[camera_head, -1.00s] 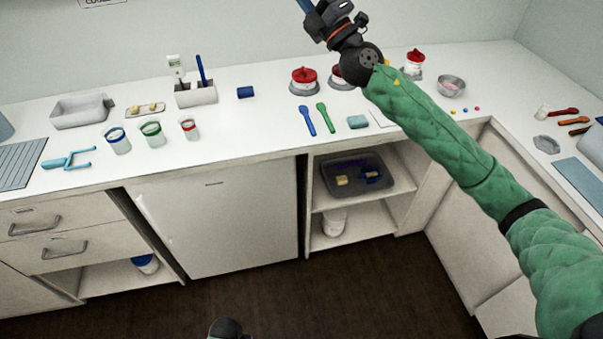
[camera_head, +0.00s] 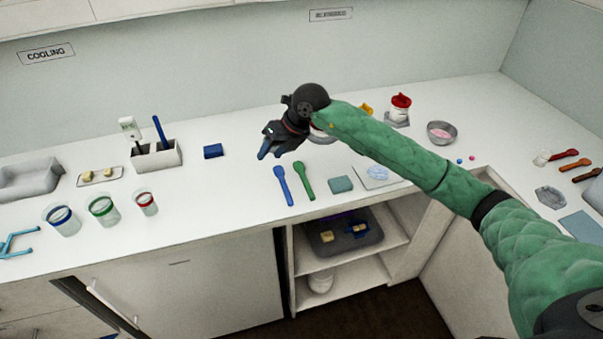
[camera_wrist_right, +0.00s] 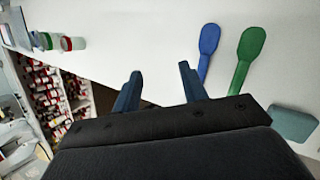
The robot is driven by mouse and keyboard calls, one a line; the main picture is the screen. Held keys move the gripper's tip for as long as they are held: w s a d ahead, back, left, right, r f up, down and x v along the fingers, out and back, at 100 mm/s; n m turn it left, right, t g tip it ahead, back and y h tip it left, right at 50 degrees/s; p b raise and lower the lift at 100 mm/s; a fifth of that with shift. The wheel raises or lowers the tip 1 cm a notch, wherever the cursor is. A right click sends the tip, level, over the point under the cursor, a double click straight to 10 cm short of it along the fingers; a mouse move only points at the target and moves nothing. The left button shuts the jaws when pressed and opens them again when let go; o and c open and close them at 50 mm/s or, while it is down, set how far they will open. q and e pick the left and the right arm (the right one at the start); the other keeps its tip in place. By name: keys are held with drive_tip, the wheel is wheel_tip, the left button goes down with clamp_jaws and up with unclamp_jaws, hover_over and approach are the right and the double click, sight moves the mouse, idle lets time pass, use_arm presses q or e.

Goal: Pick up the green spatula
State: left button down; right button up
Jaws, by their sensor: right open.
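The green spatula (camera_head: 305,181) lies flat on the white counter, just right of a blue spatula (camera_head: 283,185) and roughly parallel to it. In the right wrist view the green spatula (camera_wrist_right: 246,60) is at the upper right, beyond the blue spatula (camera_wrist_right: 206,53). My right gripper (camera_head: 268,152) is above the counter, behind and a little left of the two spatulas in the head view. In the wrist view its fingers (camera_wrist_right: 160,88) are apart with nothing between them. My left gripper is not visible.
A teal sponge-like block (camera_head: 341,184) and a card (camera_head: 376,177) lie right of the green spatula. Coloured-rim jars (camera_head: 103,209) stand to the left.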

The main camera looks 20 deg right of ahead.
sight(307, 184)
drive_tip(key=s+d+f+h, duration=0.1)
drive_tip(key=d+h, duration=0.1)
drive_tip(key=d, duration=0.1)
drive_tip(key=s+d+m+g+h, duration=0.1)
drive_tip(key=d, duration=0.2)
drive_tip(key=s+d+f+m+g+h, duration=0.1)
drive_tip(key=d+h, duration=0.1)
drive_tip(key=d, duration=0.1)
drive_tip(key=shift+s+f+h, duration=0.3)
drive_tip(key=shift+s, duration=0.1)
drive_tip(key=shift+d+f+m+g, duration=0.1)
drive_tip(key=shift+d+m+g, duration=0.05)
drive_tip(key=shift+m+g, duration=0.2)
drive_tip(key=shift+f, duration=0.4)
drive_tip(key=shift+f+p, duration=0.8)
drive_tip(key=shift+f, duration=0.25)
drive_tip(key=f+p, duration=0.3)
drive_tip(key=f, duration=0.1)
drive_tip(key=shift+w, duration=0.35)
drive_tip(key=shift+f, duration=0.45)
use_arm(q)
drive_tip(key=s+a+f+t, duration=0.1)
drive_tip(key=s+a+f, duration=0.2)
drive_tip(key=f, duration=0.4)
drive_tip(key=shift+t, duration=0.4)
use_arm(e)
clamp_jaws()
